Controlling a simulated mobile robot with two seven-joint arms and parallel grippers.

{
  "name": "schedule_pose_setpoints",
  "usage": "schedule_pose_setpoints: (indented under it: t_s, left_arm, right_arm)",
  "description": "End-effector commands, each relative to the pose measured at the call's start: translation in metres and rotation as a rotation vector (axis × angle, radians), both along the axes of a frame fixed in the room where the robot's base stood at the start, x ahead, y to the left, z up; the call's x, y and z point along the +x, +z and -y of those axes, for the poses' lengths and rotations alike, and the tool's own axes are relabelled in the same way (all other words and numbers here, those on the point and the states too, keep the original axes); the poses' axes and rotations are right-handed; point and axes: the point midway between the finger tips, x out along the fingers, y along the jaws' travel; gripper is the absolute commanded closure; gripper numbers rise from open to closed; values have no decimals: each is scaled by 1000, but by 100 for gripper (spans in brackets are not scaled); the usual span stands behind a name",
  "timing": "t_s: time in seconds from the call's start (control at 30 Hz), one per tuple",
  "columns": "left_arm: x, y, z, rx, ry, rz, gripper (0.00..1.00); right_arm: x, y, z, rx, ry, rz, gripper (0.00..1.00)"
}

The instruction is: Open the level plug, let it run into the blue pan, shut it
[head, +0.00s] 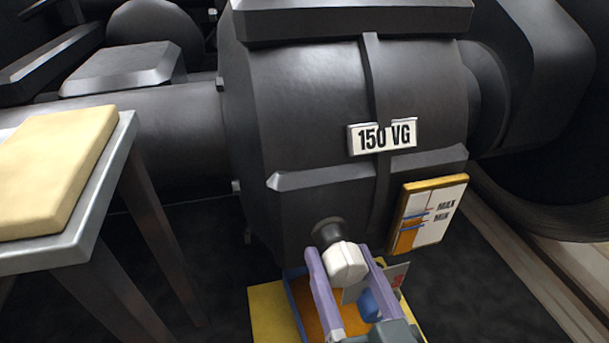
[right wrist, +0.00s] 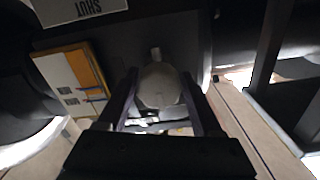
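The level plug's pale, rounded head (head: 344,262) sits at a dark boss low on the gearbox (head: 300,110). My right gripper (head: 342,268) has its two purple fingers on either side of the plug head, seemingly touching it. In the right wrist view the plug head (right wrist: 160,85) fills the space between the fingertips. The blue pan (head: 296,300) lies below, with orange showing inside, partly hidden by the gripper. I see no stream of oil, but the fingers hide part of the area under the plug. My left gripper is not in view.
A MAX/MIN level board (head: 430,215) hangs right of the plug. A grey table (head: 60,252) with a tan slab (head: 55,170) stands at left. A yellow mat (head: 268,318) lies by the pan.

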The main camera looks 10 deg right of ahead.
Motion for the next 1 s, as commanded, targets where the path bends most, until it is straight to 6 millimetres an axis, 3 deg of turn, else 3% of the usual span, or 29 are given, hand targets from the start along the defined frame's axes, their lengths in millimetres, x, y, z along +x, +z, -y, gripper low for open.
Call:
schedule_pose_setpoints:
  t_s: [0.17, 0.47, 1.0]
  left_arm:
    - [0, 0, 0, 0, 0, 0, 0]
    - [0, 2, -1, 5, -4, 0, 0]
    - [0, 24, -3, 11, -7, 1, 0]
  right_arm:
    - [0, -1, 0, 2, 0, -3, 12]
    - [-4, -1, 0, 3, 0, -6, 12]
    - [-94, -1, 3, 3, 0, -7, 12]
